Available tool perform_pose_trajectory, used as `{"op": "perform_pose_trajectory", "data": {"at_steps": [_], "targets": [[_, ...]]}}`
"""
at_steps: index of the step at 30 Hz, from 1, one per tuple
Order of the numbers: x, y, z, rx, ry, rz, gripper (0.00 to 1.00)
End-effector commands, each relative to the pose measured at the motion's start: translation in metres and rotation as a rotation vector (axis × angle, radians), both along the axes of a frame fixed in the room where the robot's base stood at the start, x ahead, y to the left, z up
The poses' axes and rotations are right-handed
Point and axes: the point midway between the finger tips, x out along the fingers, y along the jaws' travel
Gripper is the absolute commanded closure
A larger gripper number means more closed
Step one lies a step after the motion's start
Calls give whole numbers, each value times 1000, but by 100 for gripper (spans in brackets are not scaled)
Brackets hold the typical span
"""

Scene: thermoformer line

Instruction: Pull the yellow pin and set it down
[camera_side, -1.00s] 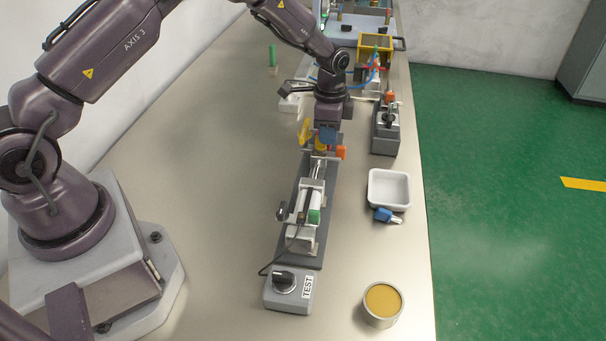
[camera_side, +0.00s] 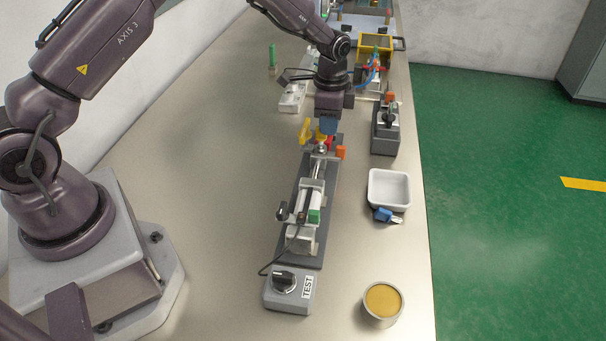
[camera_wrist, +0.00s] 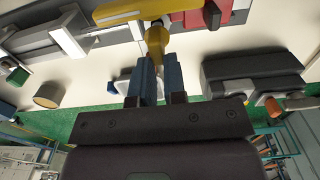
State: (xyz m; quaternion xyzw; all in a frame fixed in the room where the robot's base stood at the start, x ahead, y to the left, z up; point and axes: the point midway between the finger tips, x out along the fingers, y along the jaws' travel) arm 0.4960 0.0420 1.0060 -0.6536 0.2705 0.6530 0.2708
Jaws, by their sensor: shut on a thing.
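The yellow pin (camera_wrist: 155,42) is between the blue fingertips of my gripper (camera_wrist: 158,65) in the wrist view. My gripper is shut on it. In the side view my gripper (camera_side: 327,128) is above the far end of the grey fixture (camera_side: 300,252), with the yellow pin (camera_side: 320,136) just showing under the fingers. A round grey knob (camera_side: 321,149) shows below it. I cannot tell whether the pin's lower end is clear of the fixture. A second yellow part (camera_side: 305,130) stands at the left of my gripper; a yellow bar (camera_wrist: 135,12) crosses the top of the wrist view.
A white tray (camera_side: 371,190) lies right of the fixture, with a blue part (camera_side: 384,215) in front. An orange part (camera_side: 341,153) is close to my gripper. A TEST switch box (camera_side: 287,291) and a tin (camera_side: 382,304) are at the front. The table's left is clear.

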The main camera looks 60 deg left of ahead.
Motion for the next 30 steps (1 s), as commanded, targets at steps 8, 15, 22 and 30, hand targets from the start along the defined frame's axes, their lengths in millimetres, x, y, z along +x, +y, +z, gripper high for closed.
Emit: {"op": "perform_pose_trajectory", "data": {"at_steps": [8,15,22,30], "targets": [[0,0,12,0,0,0,100],[0,0,21,0,0,0,100],[0,0,29,0,0,0,100],[0,0,30,0,0,0,100]]}}
